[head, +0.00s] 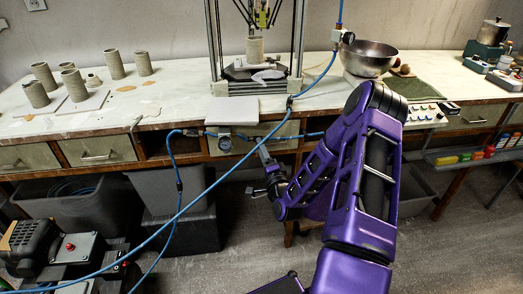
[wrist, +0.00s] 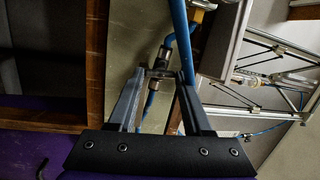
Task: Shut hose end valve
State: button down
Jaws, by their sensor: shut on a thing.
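A small hose valve (wrist: 162,54) with a dark metal body sits on a blue hose in the wrist view, in front of a pale drawer front. My gripper (wrist: 167,77) has its two grey fingers reaching up to it, with the tips on a small dark piece, seemingly the valve's handle. The fingers stand apart with that piece between them. The handle's exact angle is too dark and small to tell. In the head view my gripper (head: 262,152) is at the workbench front; the valve is too small to make out there.
A blue hose (head: 185,207) crosses in front of the workbench (head: 180,110). A round gauge (head: 225,144) is on the bench front, left of my gripper. Clay cylinders (head: 73,85), a printer frame (head: 212,40) and a metal bowl (head: 369,57) stand on top. Grey bins (head: 165,190) sit below.

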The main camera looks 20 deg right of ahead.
jog(key=shift+f+m, duration=0.1)
jog(key=shift+m, duration=1)
jog(key=shift+c, duration=1.6)
grip_release()
jog(key=s+a+f, duration=0.2)
jog(key=s, duration=1.5)
jog(key=shift+f, duration=0.4)
